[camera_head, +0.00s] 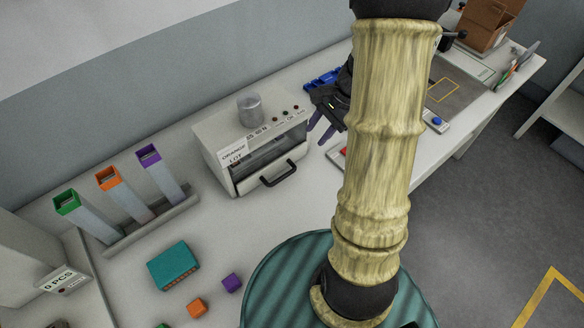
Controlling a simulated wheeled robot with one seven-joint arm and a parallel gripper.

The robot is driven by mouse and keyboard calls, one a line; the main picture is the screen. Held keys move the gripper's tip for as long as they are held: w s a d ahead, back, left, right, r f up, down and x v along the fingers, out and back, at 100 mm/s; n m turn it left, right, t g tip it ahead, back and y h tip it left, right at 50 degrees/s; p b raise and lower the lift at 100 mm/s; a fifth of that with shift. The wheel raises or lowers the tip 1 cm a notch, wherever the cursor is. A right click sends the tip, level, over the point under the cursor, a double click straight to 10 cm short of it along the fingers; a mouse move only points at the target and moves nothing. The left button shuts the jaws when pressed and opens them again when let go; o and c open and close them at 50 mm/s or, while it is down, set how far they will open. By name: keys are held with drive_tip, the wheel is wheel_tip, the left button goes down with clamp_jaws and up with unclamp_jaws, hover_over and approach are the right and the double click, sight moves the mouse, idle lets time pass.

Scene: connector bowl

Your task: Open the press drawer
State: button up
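The press (215,133) is a light grey box on the bench, labelled "ORANGE LOT", with a metal cylinder (250,109) on top and a dark front opening. The drawer's black bar handle (279,174) sticks out low on its front, and the drawer looks shut. My gripper (320,129) is to the right of the press, with two purple-tipped fingers spread apart and nothing seen between them. It is apart from the handle. My arm hides part of the bench behind it.
Left of the press, green, orange and purple-topped chutes (109,179) stand in a rack. A teal block (174,265), an orange cube (197,307) and a purple cube (232,282) lie in front. Bench before the handle looks clear.

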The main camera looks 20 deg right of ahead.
sight(289, 173)
drive_tip(key=x, duration=1.6)
drive_tip(key=shift+w+f, duration=0.1)
drive_tip(key=shift+f, duration=0.25)
drive_tip(key=shift+a, duration=0.1)
clamp_jaws()
